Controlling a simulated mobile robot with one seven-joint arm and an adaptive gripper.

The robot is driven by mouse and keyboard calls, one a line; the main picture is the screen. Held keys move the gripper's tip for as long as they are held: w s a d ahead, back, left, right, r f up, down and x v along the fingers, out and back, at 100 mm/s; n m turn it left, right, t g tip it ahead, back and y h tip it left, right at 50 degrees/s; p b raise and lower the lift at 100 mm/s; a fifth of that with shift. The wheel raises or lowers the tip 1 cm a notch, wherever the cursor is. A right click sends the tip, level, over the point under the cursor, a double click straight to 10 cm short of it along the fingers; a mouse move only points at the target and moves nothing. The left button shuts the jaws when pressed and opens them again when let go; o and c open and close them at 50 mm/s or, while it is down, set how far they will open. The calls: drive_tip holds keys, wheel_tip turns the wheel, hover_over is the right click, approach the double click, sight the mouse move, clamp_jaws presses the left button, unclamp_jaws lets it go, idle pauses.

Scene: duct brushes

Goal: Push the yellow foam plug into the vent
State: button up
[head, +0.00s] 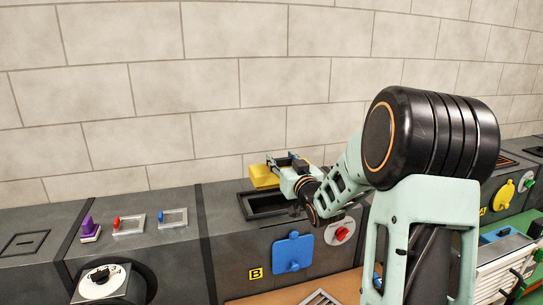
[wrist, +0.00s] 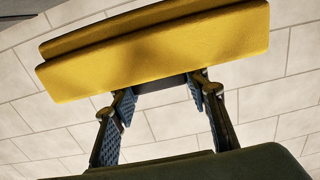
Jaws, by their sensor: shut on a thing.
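The yellow foam plug (head: 264,176) is a wide block held up in the air above the grey cabinet top. In the wrist view the plug (wrist: 160,50) spans the upper part of the picture, with a dark part on its near side between the fingers. My gripper (wrist: 163,90) is shut on that part; in the head view my gripper (head: 283,167) is at the plug's right. The vent appears to be the dark rectangular opening (head: 268,214) in the cabinet top, below the plug and apart from it. Its inside is dark.
A blue cover (head: 292,252) and a red-handled dial (head: 340,231) are on the cabinet front by a yellow B label (head: 256,274). To the left are a purple handle (head: 90,230), two small framed switches and a white dial (head: 101,283). A block wall (head: 200,90) stands close behind.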

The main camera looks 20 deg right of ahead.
sight(281, 166)
drive_tip(key=shift+w+a, duration=0.1)
drive_tip(key=shift+w, duration=0.1)
drive_tip(key=shift+s+f+b, duration=0.1)
drive_tip(key=shift+f+b, duration=0.6)
drive_tip(key=shift+f, duration=1)
drive_tip(key=shift+r+p, duration=0.15)
drive_tip(key=shift+p, duration=0.9)
drive_tip(key=shift+p, duration=0.35)
drive_tip(key=shift+f, duration=0.2)
drive_tip(key=shift+f+b, duration=0.3)
drive_tip(key=shift+f+b, duration=3.05)
drive_tip(key=shift+b, duration=0.4)
